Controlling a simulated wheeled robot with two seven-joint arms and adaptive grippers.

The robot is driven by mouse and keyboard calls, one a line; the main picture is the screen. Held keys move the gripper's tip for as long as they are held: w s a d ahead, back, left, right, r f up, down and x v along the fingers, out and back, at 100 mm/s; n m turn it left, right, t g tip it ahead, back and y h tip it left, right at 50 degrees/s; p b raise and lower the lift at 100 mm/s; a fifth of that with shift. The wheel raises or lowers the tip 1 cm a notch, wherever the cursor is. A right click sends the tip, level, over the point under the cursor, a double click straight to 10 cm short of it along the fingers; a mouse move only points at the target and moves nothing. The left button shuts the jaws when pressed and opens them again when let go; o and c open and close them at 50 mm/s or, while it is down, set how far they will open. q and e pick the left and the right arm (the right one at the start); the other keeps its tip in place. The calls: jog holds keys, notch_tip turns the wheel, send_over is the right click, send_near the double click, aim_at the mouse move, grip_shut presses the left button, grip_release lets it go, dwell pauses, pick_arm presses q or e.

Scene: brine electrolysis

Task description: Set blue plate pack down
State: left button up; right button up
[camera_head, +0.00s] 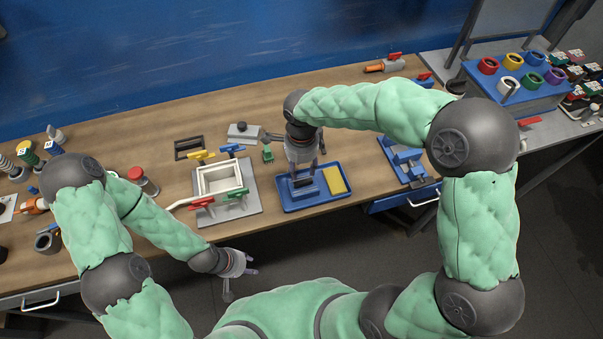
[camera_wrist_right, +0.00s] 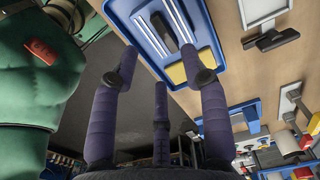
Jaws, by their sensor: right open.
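The blue plate pack (camera_head: 304,193) sits in the left part of a blue tray (camera_head: 322,205), beside a yellow pad (camera_head: 334,180). My right gripper (camera_head: 304,172) is over the pack and hides part of it. In the right wrist view the spread fingers of this gripper (camera_wrist_right: 163,75) point toward the tray (camera_wrist_right: 143,40), with nothing visible between them. The yellow pad (camera_wrist_right: 176,73) also shows there. Whether a fingertip touches the pack is unclear. My left gripper (camera_head: 240,282) is off the table's front edge, with its fingers apart and empty.
A white square frame with coloured clamps (camera_head: 222,190) stands left of the tray. A blue fixture (camera_head: 404,160) is to the right. A small green piece (camera_head: 268,154) and a grey block (camera_head: 243,133) lie behind. Bare wood (camera_head: 355,150) shows right of the tray.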

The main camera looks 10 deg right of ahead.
pick_arm(q)
jog(key=shift+r+p, duration=0.3)
jog(key=shift+r, duration=0.1)
pick_arm(e)
jog(key=shift+r, duration=2.2)
